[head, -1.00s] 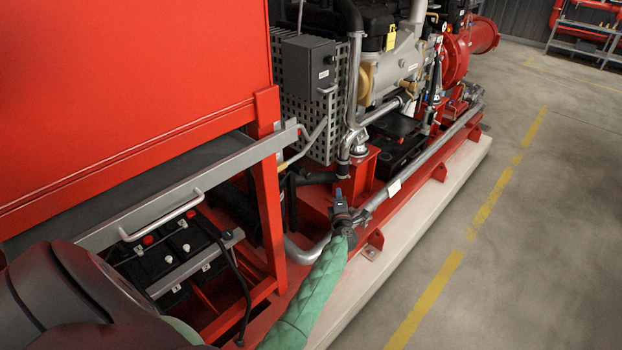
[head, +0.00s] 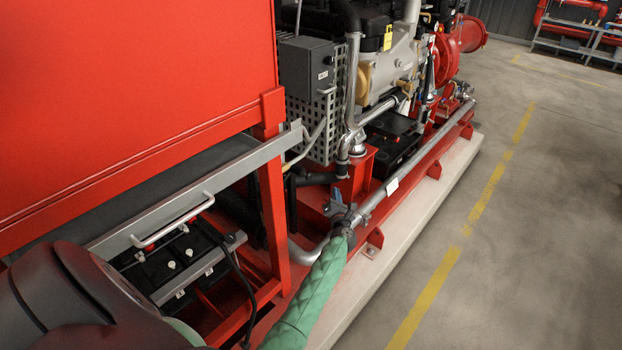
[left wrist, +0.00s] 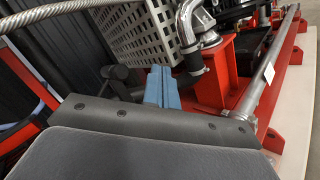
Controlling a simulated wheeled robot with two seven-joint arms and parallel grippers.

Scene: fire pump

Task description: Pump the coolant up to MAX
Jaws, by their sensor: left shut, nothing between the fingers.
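My left gripper (head: 337,207) is at the end of my green-sleeved arm, beside the silver pipe along the red skid. In the left wrist view its blue fingers (left wrist: 162,86) are shut together and hold nothing. A dark fitting or pipe end (left wrist: 118,73) shows just left of and beyond the fingers; I cannot tell if they touch. The engine (head: 385,65) of the pump set stands behind, with a silver and black elbow pipe (head: 350,110). I cannot make out a coolant level, a MAX mark or a hand pump. My right gripper is not in view.
A red cabinet (head: 120,95) fills the left, with a grey drawer handle (head: 172,222) and black batteries (head: 160,265) under it. A perforated guard (head: 330,125) and grey control box (head: 305,68) stand behind. The silver pipe (head: 385,192) runs along the skid. The floor (head: 530,230) at right is clear.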

